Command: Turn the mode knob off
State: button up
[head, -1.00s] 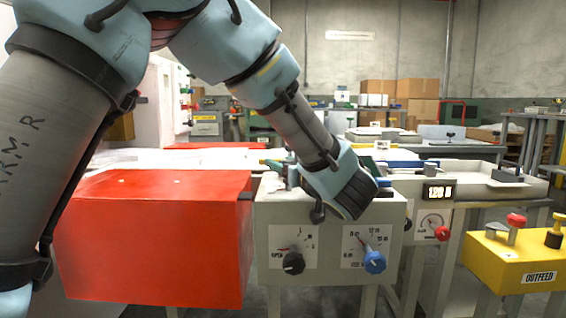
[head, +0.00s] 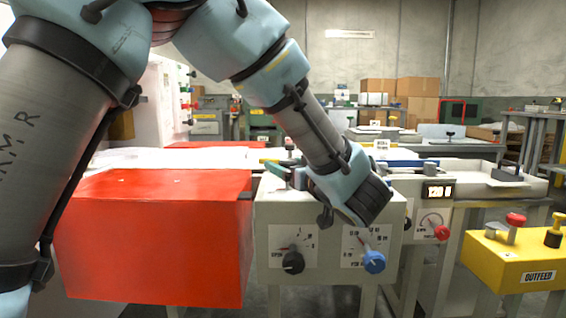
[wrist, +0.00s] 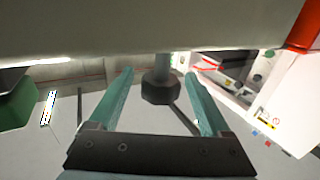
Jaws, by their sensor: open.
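In the wrist view my gripper (wrist: 159,73) is open, with its two teal fingers apart. A dark faceted knob (wrist: 160,89) on a paler stem shows between the fingers, with visible gaps on both sides. I cannot tell whether this is the mode knob. In the head view a grey control box (head: 330,208) carries a black knob (head: 293,262) and a blue knob (head: 374,261), each on a dial plate. My wrist hangs in front of the box's upper right and covers part of it.
A red box (head: 150,240) stands directly left of the control box. To the right are a red knob (head: 441,232) below a lit display (head: 438,191) and a yellow OUTFEED box (head: 510,262). In the wrist view a pale surface (wrist: 150,25) spans the top, close to the fingers.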

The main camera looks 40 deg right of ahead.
jog(key=s+a, duration=0.1)
jog(key=s, duration=0.7)
jog(key=shift+a+p, duration=0.35)
jog(key=shift+p, duration=0.05)
